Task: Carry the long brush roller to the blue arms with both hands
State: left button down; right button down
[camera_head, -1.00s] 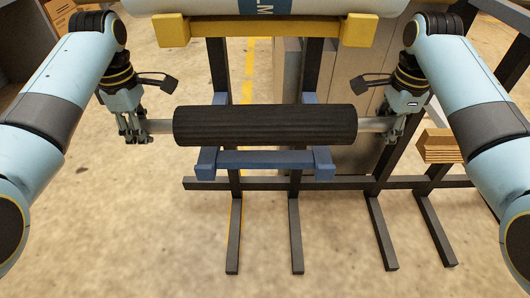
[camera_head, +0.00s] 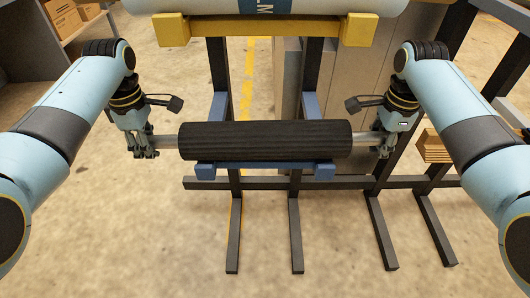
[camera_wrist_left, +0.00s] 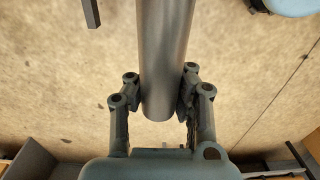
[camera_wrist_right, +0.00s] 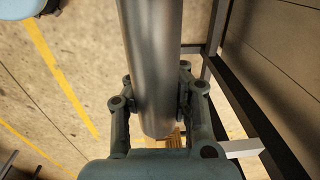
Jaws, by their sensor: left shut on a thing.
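The long brush roller (camera_head: 265,140) is black with grey metal shaft ends and hangs level between my grippers. My left gripper (camera_head: 146,150) is shut on its left shaft end (camera_wrist_left: 165,60). My right gripper (camera_head: 383,148) has its fingers on both sides of the right shaft end (camera_wrist_right: 152,70) and appears shut on it. The blue arms (camera_head: 206,172) show just below the roller, which hides part of them. I cannot tell whether the roller touches them.
Yellow arms (camera_head: 172,30) on the same dark rack hold a pale roll (camera_head: 225,6) above. The rack's dark feet (camera_head: 295,235) spread on the floor. A wooden stack (camera_head: 433,147) is at the right and grey shelving (camera_head: 25,40) at the far left. The near floor is clear.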

pick_arm(q)
jog(key=c, duration=1.7)
grip_release()
jog(key=shift+c, duration=0.2)
jog(key=o, duration=0.5)
jog(key=shift+c, duration=0.2)
pick_arm(e)
jog(key=c, duration=1.6)
grip_release()
jog(key=shift+c, duration=0.2)
pick_arm(q)
jog(key=shift+o, duration=0.2)
pick_arm(e)
jog(key=shift+o, duration=1.1)
pick_arm(q)
jog(key=shift+r, duration=0.1)
